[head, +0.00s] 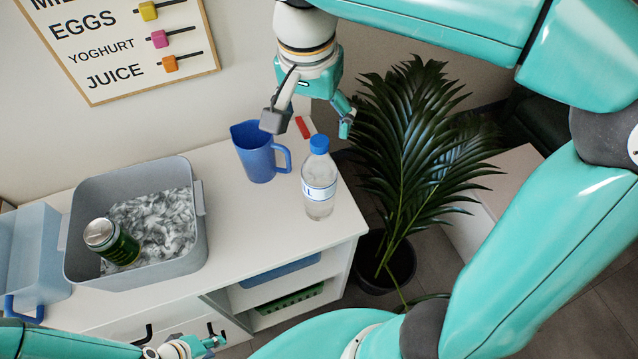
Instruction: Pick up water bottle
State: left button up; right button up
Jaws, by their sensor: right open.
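The water bottle (319,180) is clear, with a blue cap and a white-and-blue label. It stands upright near the right end of the white counter. My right gripper (310,124) points down from the top of the head view. Its fingers are spread and empty, and they show above the bottle's cap in the picture, apart from it. My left gripper (200,346) is low at the bottom edge, in front of the cabinet and away from the bottle. Its fingers are only partly visible.
A blue jug (258,155) stands just left of the bottle. A small red-and-white item (305,127) lies behind. A grey bin (192,248) holds ice-like filling and a green can (110,240). A potted plant (415,160) is close on the right. Counter (240,235) in front is clear.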

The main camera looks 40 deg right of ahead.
aim_at(320, 152)
jog(key=f, duration=0.3)
jog(key=d+f, duration=0.1)
jog(key=f, duration=0.5)
jog(key=shift+w+d+f, duration=0.2)
jog(key=shift+w+f, duration=0.1)
jog(key=shift+f, duration=0.05)
jog(key=shift+c, duration=0.2)
jog(key=shift+r, duration=0.1)
grip_shut()
